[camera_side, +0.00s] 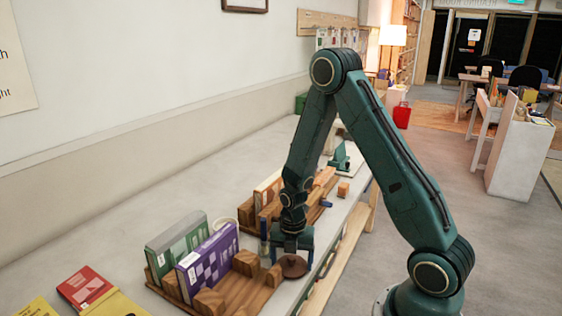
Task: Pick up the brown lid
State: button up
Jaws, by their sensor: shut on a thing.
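The brown lid (293,267) is a round, dark reddish-brown disc, low at the front edge of the grey counter, beside the wooden rack. My gripper (291,252) points down right above it and is shut on it. The fingertips and the top of the lid are partly hidden by the gripper itself. I cannot tell whether the lid touches the counter or hangs just above it.
A wooden rack (235,290) holds a purple book (208,262) and a green book (177,245) left of my gripper. A second rack with an orange-spined book (267,191) stands behind. A small wooden block (343,189) lies farther right. Red and yellow books (86,287) lie at front left.

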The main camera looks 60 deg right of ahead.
aim_at(291, 257)
jog(key=shift+r, duration=0.15)
notch_tip(291, 257, up, 20)
dwell(1.0)
dwell(0.6)
jog(key=w+d+f, duration=0.1)
jog(key=w+f, duration=0.1)
jog(key=w, duration=2.1)
jog(key=shift+w+f+n, duration=0.15)
jog(key=shift+w+n, duration=0.05)
jog(key=shift+n, duration=0.2)
jog(key=shift+f, duration=0.1)
jog(key=shift+f, duration=2.15)
